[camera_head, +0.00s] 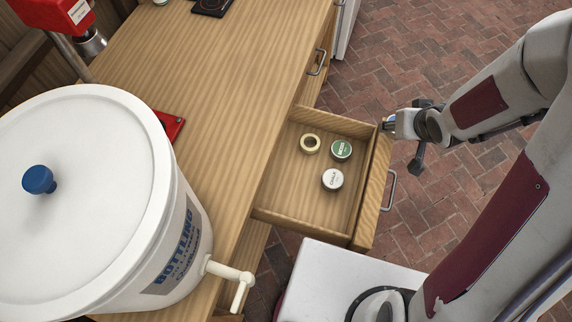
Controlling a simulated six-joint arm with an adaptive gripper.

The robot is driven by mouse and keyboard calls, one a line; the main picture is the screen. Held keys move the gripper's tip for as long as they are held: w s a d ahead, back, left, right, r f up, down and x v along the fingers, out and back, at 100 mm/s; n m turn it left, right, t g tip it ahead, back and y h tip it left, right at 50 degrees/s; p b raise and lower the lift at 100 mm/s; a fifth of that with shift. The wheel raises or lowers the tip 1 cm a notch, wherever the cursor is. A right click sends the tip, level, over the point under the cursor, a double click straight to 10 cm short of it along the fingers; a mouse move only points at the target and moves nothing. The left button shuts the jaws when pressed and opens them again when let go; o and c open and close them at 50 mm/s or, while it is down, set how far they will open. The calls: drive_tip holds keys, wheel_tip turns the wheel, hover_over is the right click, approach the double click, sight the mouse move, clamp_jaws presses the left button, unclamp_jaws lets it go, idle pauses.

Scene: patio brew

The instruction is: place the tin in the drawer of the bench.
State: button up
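The bench's drawer (294,215) is pulled open toward the right. Inside it, a green-lidded tin (341,149) lies flat near the back right. A white tin (332,179) with a dark label, seemingly "CHALK", lies just below the green one in the picture. The task does not say which tin is meant. My gripper (405,130) is just right of the drawer's front panel, apart from both tins. Its fingers are small and dark, and I cannot tell how far apart they are. I see nothing held in it.
A large white bucket (75,200) with a spigot (232,275) stands on the bench (215,65). Brick paving (385,60) lies right of the bench.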

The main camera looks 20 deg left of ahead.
drive_tip(key=shift+w+a+f+n+g+y, duration=0.15)
drive_tip(key=shift+w+a+n+y, duration=0.15)
drive_tip(key=shift+a+n, duration=0.55)
drive_tip(key=shift+w+a+r+n+g+y, duration=0.1)
drive_tip(key=shift+w+a+n+g+y, duration=0.2)
drive_tip(key=shift+a, duration=0.95)
drive_tip(key=s+a+f+n+g+y, duration=0.25)
drive_tip(key=s+a+n+g, duration=0.35)
drive_tip(key=a+n, duration=0.65)
drive_tip(key=s+d+f+n+g+h, duration=0.1)
drive_tip(key=s+n+g, duration=0.3)
drive_tip(key=s+n, duration=0.7)
drive_tip(key=s+d+h, duration=0.1)
drive_tip(key=s, duration=0.2)
drive_tip(key=shift+s+d+f, duration=0.2)
drive_tip(key=shift+d, duration=0.15)
hover_over(315, 207)
drive_tip(key=shift+f, duration=2.95)
